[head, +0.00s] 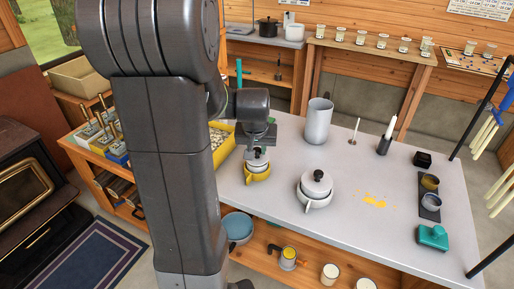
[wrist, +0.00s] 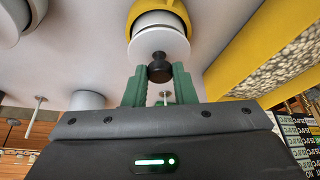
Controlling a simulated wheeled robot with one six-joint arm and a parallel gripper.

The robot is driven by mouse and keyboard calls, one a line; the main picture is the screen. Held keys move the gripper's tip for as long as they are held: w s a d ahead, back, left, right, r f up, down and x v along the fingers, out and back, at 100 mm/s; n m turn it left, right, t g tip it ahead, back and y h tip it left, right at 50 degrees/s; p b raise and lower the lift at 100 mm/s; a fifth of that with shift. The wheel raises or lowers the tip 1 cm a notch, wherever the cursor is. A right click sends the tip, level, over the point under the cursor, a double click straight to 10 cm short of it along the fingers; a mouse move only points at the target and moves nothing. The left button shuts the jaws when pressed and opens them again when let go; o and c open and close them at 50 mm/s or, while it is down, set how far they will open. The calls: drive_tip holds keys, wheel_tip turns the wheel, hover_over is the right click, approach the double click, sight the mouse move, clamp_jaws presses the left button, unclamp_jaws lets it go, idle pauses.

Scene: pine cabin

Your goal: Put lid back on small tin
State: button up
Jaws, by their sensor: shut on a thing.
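My gripper (wrist: 160,80), with green fingers, is shut on the black knob (wrist: 160,67) of a round white lid (wrist: 150,48). In the head view my gripper (head: 257,150) points down over a small yellow tin (head: 257,175) near the table's left side. The lid (head: 257,161) is over the tin's mouth, roughly level. I cannot tell whether it rests on the rim or hovers just above. The tin (wrist: 176,8) shows behind the lid in the wrist view, its inside hidden.
A white pot with its own black-knobbed lid (head: 317,188) stands to the right on the grey table (head: 290,230). A yellow tray of pale bits (head: 226,148) is close on the left. A tall grey cylinder (head: 318,121) stands behind. Yellow crumbs (head: 374,201) lie farther right.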

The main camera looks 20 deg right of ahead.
idle(0.4)
drive_tip(key=o, duration=1.5)
drive_tip(key=shift+r, duration=0.1)
drive_tip(key=shift+r+p, duration=2.55)
drive_tip(key=shift+r, duration=0.9)
clamp_jaws()
